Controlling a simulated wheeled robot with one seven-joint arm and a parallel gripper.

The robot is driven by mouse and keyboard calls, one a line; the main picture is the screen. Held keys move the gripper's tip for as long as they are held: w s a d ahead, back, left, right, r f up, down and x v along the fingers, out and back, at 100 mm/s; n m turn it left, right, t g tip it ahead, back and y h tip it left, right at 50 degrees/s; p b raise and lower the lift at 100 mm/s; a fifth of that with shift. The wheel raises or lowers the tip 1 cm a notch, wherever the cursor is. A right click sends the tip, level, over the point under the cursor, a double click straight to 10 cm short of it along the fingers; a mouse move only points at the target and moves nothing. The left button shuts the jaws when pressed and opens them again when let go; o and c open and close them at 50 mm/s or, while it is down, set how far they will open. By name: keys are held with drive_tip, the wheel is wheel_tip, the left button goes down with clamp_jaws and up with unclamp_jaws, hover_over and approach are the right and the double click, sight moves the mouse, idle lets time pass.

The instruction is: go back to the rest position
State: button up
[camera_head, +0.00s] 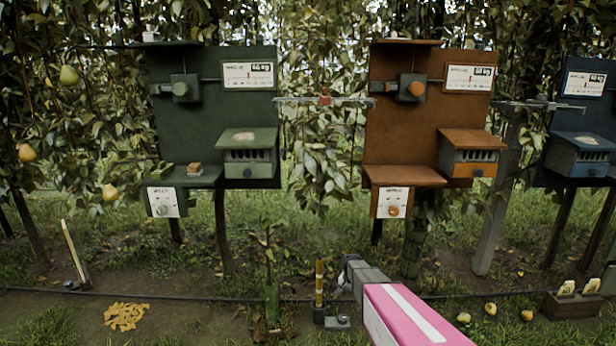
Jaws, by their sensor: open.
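My gripper (343,276) shows at the lower middle, at the end of my pink arm with a white stripe. Its grey fingers point left and away, over the soil. They look apart, with nothing seen between them.
A green board (215,120), an orange board (410,130) and a blue board (585,120) stand behind, with shelves and boxes. Several pears lie lower right near a crate (572,307). Pears (69,75) hang at left. A hose (200,296) crosses the ground.

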drive_tip(key=s+r+n, duration=0.5)
drive_tip(key=s+r, duration=1.7)
drive_tip(key=s, duration=0.3)
drive_tip(key=shift+r+n, duration=0.3)
drive_tip(key=shift+n, duration=0.1)
